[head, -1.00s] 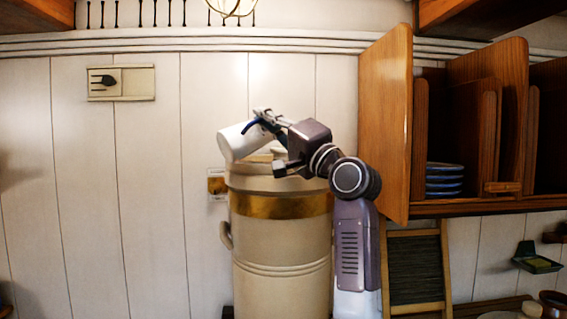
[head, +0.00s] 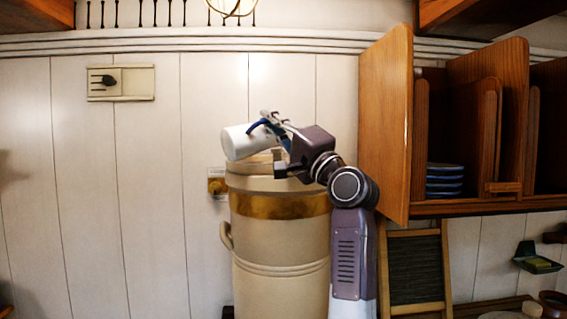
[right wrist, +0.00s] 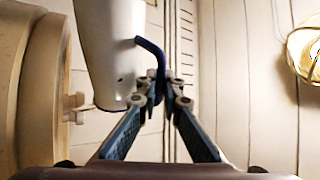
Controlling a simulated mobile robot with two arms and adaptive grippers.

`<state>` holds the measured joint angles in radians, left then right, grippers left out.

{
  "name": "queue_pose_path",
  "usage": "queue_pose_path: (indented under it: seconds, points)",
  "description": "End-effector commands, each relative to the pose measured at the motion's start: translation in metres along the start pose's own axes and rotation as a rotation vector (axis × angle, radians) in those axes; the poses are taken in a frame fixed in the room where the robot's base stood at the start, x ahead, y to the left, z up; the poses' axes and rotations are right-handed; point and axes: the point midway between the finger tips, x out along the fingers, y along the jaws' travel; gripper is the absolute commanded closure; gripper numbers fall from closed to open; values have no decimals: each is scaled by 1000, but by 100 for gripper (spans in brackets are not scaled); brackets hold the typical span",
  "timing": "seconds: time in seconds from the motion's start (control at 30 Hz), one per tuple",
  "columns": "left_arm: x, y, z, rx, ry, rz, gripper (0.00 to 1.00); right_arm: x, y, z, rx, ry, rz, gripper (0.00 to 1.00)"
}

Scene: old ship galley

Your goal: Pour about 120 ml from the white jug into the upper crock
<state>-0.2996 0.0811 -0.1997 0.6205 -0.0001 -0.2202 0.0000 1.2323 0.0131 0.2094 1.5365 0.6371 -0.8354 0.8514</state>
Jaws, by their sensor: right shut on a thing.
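The white jug (head: 238,143) is tilted well over, nearly on its side, above the top of the tall cream crock. My right gripper (head: 268,122) is shut on its blue handle. The jug (right wrist: 108,45) and handle (right wrist: 150,48) also show in the right wrist view, with the gripper (right wrist: 162,92) at the handle. The upper crock (head: 275,240) has a brass band and an open top below the jug. Its inside and any stream of liquid are hidden or too small to see. My left gripper is not in view.
An open wooden cabinet door (head: 385,125) stands close to the right of my arm. Blue-rimmed plates (head: 444,180) are stacked in the cabinet. A wall switch plate (head: 121,83) is at left. The space left of the crock is free.

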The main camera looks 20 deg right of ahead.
Motion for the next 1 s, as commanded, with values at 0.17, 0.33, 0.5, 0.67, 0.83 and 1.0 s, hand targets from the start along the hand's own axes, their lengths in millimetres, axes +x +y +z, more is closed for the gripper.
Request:
queue_pose_path:
  seconds: [0.17,0.33,0.5,0.67,0.83,1.0]
  points:
    - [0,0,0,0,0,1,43,-1,-2,-1,7,5,-11,100]
    - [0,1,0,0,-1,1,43,-1,-1,-2,13,10,-23,100]
    - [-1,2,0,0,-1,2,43,-1,-1,-3,20,12,-35,100]
    - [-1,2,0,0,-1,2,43,0,-1,-4,25,17,-52,100]
    - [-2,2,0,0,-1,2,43,1,1,-5,33,21,-88,100]
    - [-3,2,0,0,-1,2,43,2,0,-6,37,27,-127,100]
